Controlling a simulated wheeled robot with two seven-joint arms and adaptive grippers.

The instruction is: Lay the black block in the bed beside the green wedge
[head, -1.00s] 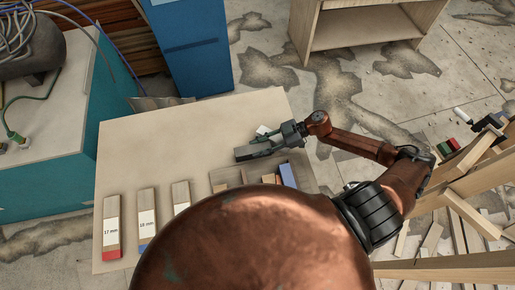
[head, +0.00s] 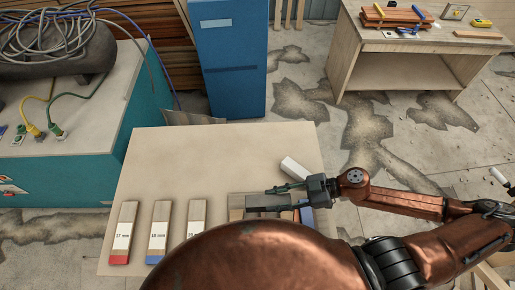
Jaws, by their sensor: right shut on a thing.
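My right gripper (head: 272,190) reaches in from the right over the pale table. It is shut on the black block (head: 268,201), a dark, narrow piece lying across its fingers, low over a shallow rack of blocks (head: 237,200). Whether the block touches the rack or is clear of it, I cannot tell. The green wedge and the bed beside it are not in view. My left gripper is not in view, and my copper-coloured body hides the near edge of the table.
On the pale table (head: 180,155), labelled wooden strips with coloured ends, such as the red-ended one (head: 123,231), lie at left. A white piece (head: 293,167) lies behind the gripper. A blue cabinet (head: 228,60) stands behind and a workbench (head: 420,40) at back right. The table's back left is clear.

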